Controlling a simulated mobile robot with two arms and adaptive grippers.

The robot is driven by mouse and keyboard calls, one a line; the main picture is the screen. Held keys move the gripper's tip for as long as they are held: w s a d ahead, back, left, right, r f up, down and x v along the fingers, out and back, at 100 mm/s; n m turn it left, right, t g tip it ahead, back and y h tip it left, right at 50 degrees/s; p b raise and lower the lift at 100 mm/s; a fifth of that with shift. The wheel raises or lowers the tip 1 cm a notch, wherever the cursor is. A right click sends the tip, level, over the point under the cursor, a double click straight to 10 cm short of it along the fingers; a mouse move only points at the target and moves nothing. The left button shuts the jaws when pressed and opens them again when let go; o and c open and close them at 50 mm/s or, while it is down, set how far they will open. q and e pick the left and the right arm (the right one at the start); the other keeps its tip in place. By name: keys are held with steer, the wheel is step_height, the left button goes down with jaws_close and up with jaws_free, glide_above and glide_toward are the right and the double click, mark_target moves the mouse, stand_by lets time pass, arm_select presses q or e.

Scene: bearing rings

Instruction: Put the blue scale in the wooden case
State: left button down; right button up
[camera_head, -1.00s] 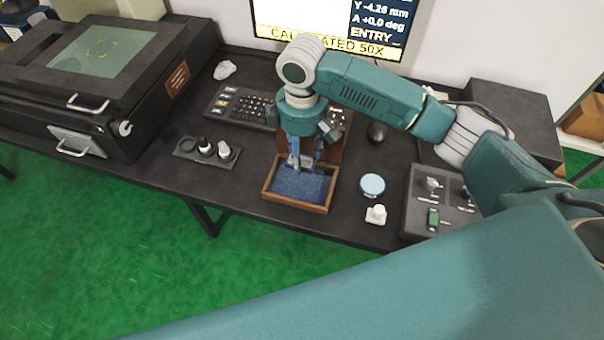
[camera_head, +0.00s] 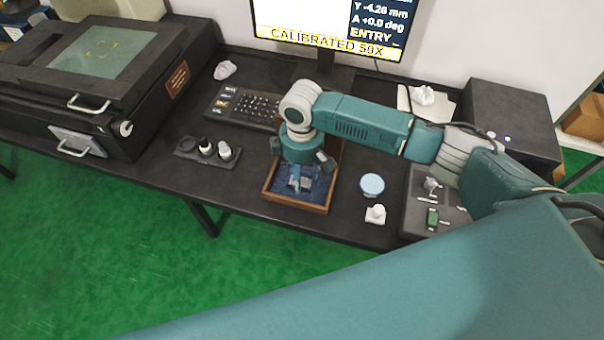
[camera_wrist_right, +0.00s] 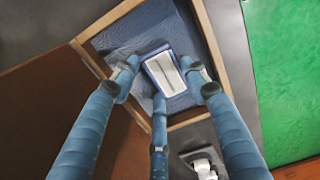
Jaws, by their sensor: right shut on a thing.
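The open wooden case (camera_head: 300,205) with a blue lining stands near the front edge of the table, its lid raised at the back. My right gripper (camera_head: 300,184) is down inside it. In the right wrist view the three fingers of the gripper (camera_wrist_right: 163,88) are closed around the blue scale (camera_wrist_right: 164,74), a small blue-edged slab with a pale slotted face. The scale is within the walls of the case (camera_wrist_right: 214,55), over the lining; I cannot tell whether it touches the bottom. My left gripper is not in view.
A pale blue round dish (camera_head: 372,184) and a white knobbed piece (camera_head: 376,214) stand just right of the case. A control panel (camera_head: 420,190) is farther right. A small parts tray (camera_head: 207,150) and a keypad (camera_head: 240,105) are to the left. A monitor (camera_head: 325,30) stands behind.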

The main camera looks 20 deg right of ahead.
mark_target(302, 178)
steer(key=o, duration=1.2)
steer(key=shift+f, duration=0.15)
step_height(302, 178, up, 12)
steer(key=shift+r, duration=0.2)
